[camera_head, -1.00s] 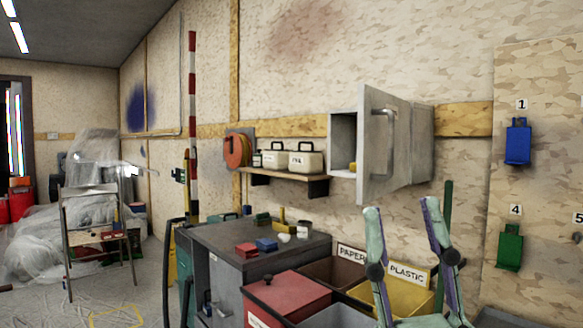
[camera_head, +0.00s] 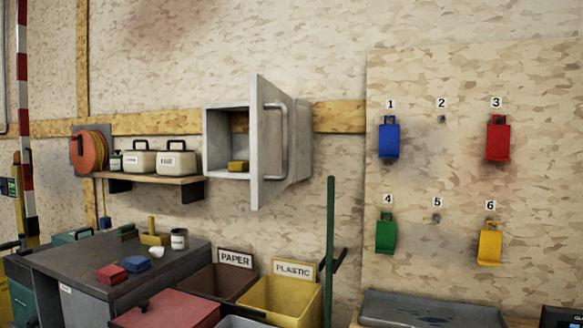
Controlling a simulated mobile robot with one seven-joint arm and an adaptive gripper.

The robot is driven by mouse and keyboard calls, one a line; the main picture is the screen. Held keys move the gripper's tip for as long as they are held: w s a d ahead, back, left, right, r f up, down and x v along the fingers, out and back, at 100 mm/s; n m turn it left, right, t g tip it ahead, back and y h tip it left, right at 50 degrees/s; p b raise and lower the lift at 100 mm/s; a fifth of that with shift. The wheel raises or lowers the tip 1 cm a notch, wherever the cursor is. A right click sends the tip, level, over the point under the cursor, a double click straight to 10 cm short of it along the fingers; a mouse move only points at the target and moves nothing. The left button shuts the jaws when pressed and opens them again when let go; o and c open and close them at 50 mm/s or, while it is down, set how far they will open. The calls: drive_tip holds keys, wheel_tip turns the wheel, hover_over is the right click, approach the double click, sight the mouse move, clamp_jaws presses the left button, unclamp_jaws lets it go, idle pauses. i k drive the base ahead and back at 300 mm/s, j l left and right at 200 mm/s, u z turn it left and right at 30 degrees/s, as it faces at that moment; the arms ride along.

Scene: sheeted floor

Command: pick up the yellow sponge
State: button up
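A small yellow block that looks like the sponge (camera_head: 238,166) lies in the grey wall cabinet (camera_head: 226,104), on its floor near the front. The cabinet door (camera_head: 266,150) stands open, swung out toward me just right of the sponge, with a bar handle on it. The door's edge stands close to the sponge's right side. My gripper does not show in the current view.
Below stand a dark bench (camera_head: 75,262) with small red, blue and yellow items, and bins marked PAPER (camera_head: 212,284) and PLASTIC (camera_head: 283,297). A green pole (camera_head: 329,245) stands right.

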sight(239, 166)
drive_tip(key=u, duration=0.35)
drive_tip(key=i+j+z, duration=0.15)
drive_tip(key=i+j, duration=0.2)
drive_tip(key=i+j+z, duration=0.1)
drive_tip(key=i+j, duration=0.2)
drive_tip(key=j, duration=0.2)
